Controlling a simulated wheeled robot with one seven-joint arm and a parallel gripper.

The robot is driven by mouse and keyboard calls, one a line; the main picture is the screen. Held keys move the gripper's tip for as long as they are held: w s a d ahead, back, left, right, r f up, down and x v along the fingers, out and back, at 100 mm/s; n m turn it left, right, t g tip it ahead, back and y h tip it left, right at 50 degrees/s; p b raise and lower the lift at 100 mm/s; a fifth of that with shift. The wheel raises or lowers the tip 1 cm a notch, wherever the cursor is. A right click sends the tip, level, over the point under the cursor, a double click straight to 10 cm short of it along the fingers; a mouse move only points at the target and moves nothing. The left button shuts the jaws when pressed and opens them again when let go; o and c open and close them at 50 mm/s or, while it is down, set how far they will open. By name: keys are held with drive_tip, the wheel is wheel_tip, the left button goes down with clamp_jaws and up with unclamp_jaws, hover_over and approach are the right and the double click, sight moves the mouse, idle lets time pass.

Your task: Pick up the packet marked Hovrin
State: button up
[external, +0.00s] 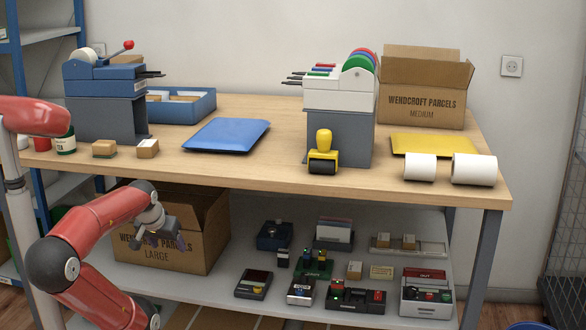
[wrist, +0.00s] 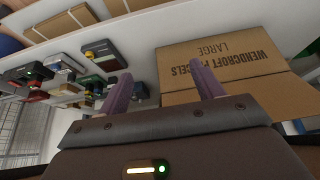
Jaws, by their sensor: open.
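No marking reading Hovrin is legible in either view, so I cannot tell which thing is that packet. Small brown packets stand on the counter at the left, one with a green base (external: 104,149) and a plain one (external: 147,148). More small packets (external: 355,270) are on the lower shelf, two of them on a pale tray (external: 383,240). My gripper (external: 167,243) is in front of the large carton at the lower shelf's left. In the wrist view its two purple fingers (wrist: 160,78) are apart with nothing between them.
The large carton (external: 160,247) is close beyond my gripper and shows upside down in the wrist view (wrist: 220,58). Dark devices and trays (external: 355,297) crowd the shelf's right. The counter (external: 250,180) overhangs the shelf. Bare shelf (external: 237,255) shows between carton and devices.

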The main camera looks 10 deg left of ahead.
drive_tip(key=s+d+r+g+h+p, duration=0.1)
drive_tip(key=s+d+r+p, duration=0.1)
drive_tip(key=r, duration=0.8)
drive_tip(key=s+d+r+g+p, duration=0.1)
drive_tip(key=s+d+r+p, duration=0.15)
drive_tip(key=r, duration=0.65)
wheel_tip(320, 180, up, 12)
drive_tip(key=n+y, duration=0.2)
hover_over(147, 143)
drive_tip(key=s+d, duration=0.1)
drive_tip(key=s, duration=0.2)
drive_tip(key=shift+t, duration=0.5)
drive_tip(key=b+x, duration=0.1)
drive_tip(key=x, duration=0.6)
drive_tip(key=shift+s+a+f, duration=0.1)
drive_tip(key=shift+a+f, duration=0.05)
drive_tip(key=shift+c, duration=0.5)
drive_tip(key=c, duration=1)
